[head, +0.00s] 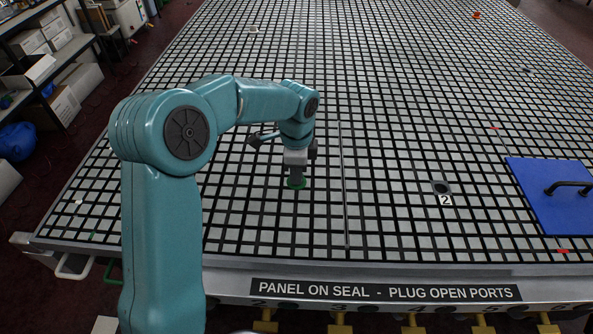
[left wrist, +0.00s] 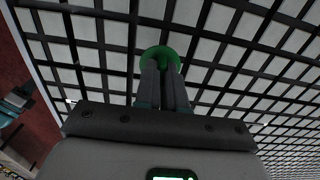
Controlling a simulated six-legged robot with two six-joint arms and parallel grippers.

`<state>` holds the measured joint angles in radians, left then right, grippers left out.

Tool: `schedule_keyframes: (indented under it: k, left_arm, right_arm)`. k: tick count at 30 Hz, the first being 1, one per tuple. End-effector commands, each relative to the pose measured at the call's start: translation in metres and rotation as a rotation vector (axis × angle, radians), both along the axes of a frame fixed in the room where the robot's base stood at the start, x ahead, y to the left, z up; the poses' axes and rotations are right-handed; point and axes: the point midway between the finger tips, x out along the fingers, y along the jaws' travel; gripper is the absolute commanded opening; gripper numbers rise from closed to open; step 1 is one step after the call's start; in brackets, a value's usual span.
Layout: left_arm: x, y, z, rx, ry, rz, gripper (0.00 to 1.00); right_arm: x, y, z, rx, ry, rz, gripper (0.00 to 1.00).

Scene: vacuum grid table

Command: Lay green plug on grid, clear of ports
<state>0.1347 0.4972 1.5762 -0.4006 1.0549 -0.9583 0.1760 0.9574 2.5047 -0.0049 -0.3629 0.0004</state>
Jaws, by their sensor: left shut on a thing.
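The green plug (head: 297,184) is a small round green piece at the tip of my left gripper (head: 296,175), low over the grid table (head: 400,210). In the left wrist view the green plug (left wrist: 160,56) sits between the fingertips of my left gripper (left wrist: 162,72), which is shut on it. I cannot tell whether the plug touches the grid. A dark round port (head: 441,187) with a label "2" lies to the right, well apart from the plug. My right gripper is not in view.
A blue panel (head: 553,195) with a black handle lies at the right edge. A thin grey strip (head: 343,190) runs along the grid just right of my left gripper. A shelf with boxes (head: 50,60) stands off the table at left.

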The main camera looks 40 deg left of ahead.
Motion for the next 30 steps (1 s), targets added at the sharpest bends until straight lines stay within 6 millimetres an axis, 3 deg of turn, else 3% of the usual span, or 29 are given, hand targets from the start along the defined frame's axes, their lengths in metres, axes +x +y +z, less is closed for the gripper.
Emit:
schedule_keyframes:
  k: [17,18,20,21,30]
  left_arm:
    - [0.000,0.000,-0.013,0.000,0.000,0.000,0.00]
    - [0.000,0.000,-0.012,0.000,0.000,0.000,0.16]
    - [0.000,0.000,-0.012,0.000,0.000,0.000,0.35]
    - [0.000,0.000,-0.012,0.000,0.000,0.000,0.39]
    - [0.000,0.000,-0.009,0.001,-0.001,0.000,0.39]
  right_arm:
    - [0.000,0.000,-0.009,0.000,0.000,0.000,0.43]
    - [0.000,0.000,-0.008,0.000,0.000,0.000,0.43]
    - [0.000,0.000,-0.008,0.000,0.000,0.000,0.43]
    - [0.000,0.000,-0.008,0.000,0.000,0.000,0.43]
    - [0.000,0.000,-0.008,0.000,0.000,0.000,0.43]
